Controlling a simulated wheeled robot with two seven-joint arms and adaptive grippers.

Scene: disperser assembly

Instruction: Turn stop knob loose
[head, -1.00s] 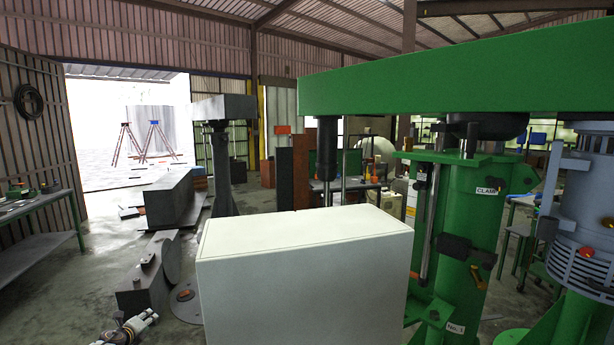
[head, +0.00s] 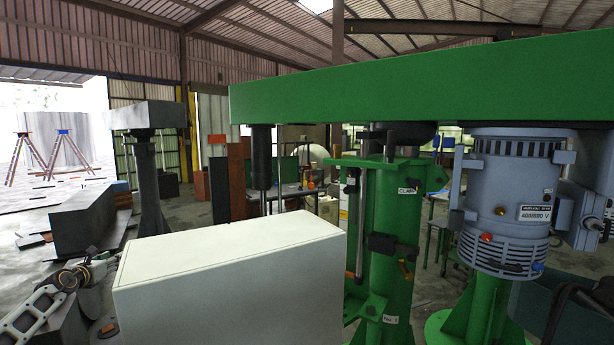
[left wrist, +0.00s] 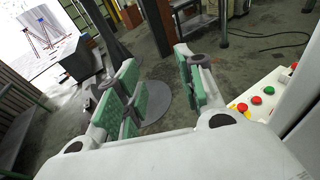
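In the left wrist view a pale control panel (left wrist: 262,78) at the right edge carries small knobs and buttons. In the head view my left gripper (head: 72,278) is at the lower left, beside the white cabinet (head: 225,262).
A green disperser column (head: 390,240) with a long green beam (head: 420,85) stands right of the cabinet. A grey-blue motor (head: 510,200) is farther right. Dark blocks (head: 75,222) lie on the floor at the left. Open floor lies below my left gripper.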

